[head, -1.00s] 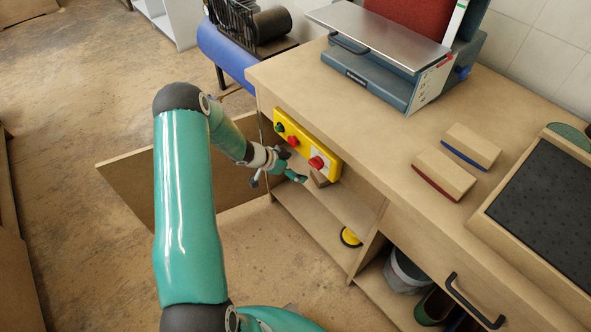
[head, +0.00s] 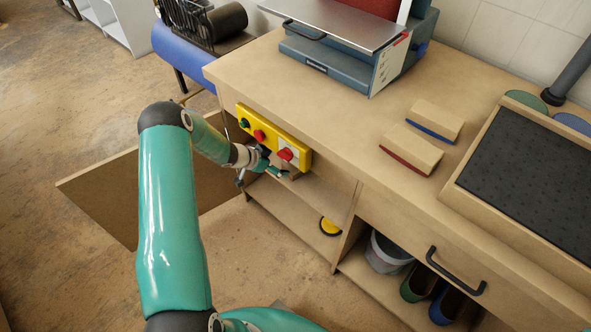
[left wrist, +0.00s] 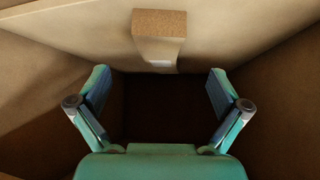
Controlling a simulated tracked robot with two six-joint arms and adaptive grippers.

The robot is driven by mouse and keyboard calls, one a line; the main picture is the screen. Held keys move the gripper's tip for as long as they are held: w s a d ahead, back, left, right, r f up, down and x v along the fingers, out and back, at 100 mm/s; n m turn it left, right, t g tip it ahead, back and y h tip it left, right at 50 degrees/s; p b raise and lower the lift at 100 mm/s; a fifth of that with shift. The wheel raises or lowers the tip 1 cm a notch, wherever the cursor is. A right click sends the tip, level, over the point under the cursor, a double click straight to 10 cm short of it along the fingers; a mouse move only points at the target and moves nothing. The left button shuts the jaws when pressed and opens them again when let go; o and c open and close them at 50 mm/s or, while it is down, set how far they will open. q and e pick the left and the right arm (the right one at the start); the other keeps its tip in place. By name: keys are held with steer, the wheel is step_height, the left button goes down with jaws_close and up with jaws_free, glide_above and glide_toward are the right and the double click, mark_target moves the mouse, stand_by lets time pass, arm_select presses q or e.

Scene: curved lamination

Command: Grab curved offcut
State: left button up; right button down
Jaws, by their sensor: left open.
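The curved offcut (left wrist: 160,38) appears to be the light wooden block in the left wrist view, with a speckled brown face and a lower part that narrows. It sits at the top middle, ahead of and apart from the fingers. My left gripper (left wrist: 160,95) is open and empty, its two fingers spread wide below the block. In the head view, my left gripper (head: 279,172) is at the open cabinet under the bench, just below the yellow switch panel. A small part of the block (head: 292,173) shows by the fingers there. My right gripper is not in view.
The yellow switch panel (head: 272,137) is close above the left gripper. The open cabinet door (head: 100,195) is at the left. A yellow round object (head: 330,227) lies on a lower shelf. Two sanding blocks (head: 412,148) and a dark-topped tray (head: 530,190) are on the bench.

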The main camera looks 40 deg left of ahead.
mark_target(296, 174)
arm_select(q)
steer(key=b+x, duration=0.1)
steer(key=x, duration=0.8)
steer(key=shift+w+d+f+b, duration=0.1)
steer(key=shift+w+f+b, duration=0.15)
steer(key=shift+w+b, duration=0.05)
steer(key=shift+s, duration=0.1)
steer(key=c, duration=1.7)
